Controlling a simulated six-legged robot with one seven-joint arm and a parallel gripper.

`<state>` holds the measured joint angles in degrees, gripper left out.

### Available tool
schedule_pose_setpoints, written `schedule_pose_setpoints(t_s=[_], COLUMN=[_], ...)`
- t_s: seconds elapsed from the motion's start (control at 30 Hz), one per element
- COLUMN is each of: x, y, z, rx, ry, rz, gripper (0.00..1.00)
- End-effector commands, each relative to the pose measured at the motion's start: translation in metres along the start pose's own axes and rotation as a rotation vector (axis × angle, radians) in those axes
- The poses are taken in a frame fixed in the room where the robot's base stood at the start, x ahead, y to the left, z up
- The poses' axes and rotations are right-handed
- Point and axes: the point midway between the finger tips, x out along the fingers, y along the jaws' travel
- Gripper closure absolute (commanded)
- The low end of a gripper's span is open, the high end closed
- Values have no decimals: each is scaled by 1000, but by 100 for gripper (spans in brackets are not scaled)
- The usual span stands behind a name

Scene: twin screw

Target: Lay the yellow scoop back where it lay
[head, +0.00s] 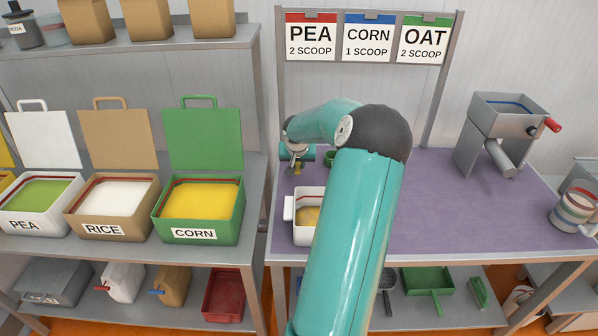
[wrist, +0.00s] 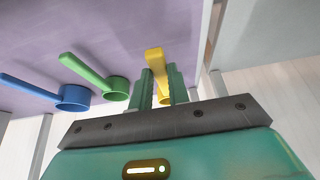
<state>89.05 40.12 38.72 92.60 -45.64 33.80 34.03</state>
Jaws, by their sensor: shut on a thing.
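The yellow scoop (wrist: 154,58) shows between the two green fingers of my gripper (wrist: 160,84) in the wrist view. My gripper is shut on it. Part of the scoop is hidden by the fingers, and whether it touches the surface I cannot tell. A blue scoop (wrist: 73,97) and a green scoop (wrist: 115,88) lie side by side on the purple mat (wrist: 115,35), to the left of my gripper. In the head view my gripper (head: 297,165) is near the back left of the purple bench, partly hard to make out; I cannot make out the yellow scoop there.
A white container (head: 303,237) with yellow contents stands at the bench's left front, partly behind my arm. A grey hopper machine (head: 500,125) stands at the back right. Open PEA, RICE and CORN bins (head: 200,210) fill the left shelf. The bench middle-right is clear.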

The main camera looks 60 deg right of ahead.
Motion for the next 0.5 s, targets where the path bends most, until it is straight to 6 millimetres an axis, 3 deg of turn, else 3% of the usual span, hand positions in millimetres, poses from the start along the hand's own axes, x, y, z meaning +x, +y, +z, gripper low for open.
schedule_pose_setpoints(t_s=[0.2, 0.37, 0.5], x=[20, 40, 44], y=[4, 4, 4], z=[-5, 7, 8], rx=[2, 0, 0], ry=[0, -1, 2], rz=[-2, 0, 0], gripper=[100, 100, 100])
